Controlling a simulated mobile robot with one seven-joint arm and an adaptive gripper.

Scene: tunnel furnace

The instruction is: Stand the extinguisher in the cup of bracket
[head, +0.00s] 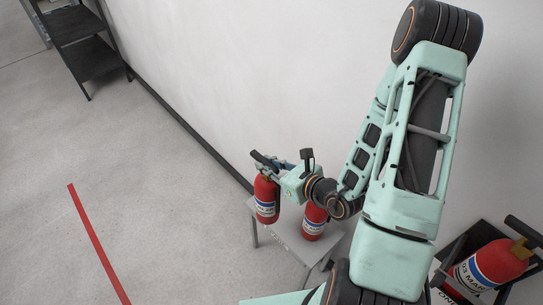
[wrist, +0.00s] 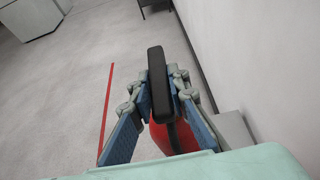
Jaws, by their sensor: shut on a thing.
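My gripper (head: 275,167) is shut on the black handle (wrist: 157,85) of a red extinguisher (head: 267,200). In the wrist view the blue fingers lie on both sides of the handle, and the red body (wrist: 172,136) shows below. The extinguisher hangs upright at the left edge of a small grey table; I cannot tell whether its base touches the top. A second red extinguisher (head: 314,222) stands on that table, partly behind my arm. A third, larger-looking extinguisher (head: 490,266) leans in a black frame (head: 453,250) at the lower right. I cannot make out an empty bracket cup.
The grey table (head: 292,241) stands near the white wall (head: 230,80). A dark shelf (head: 78,35) stands at the upper left. A red line (head: 97,240) crosses the open floor on the left, which is clear.

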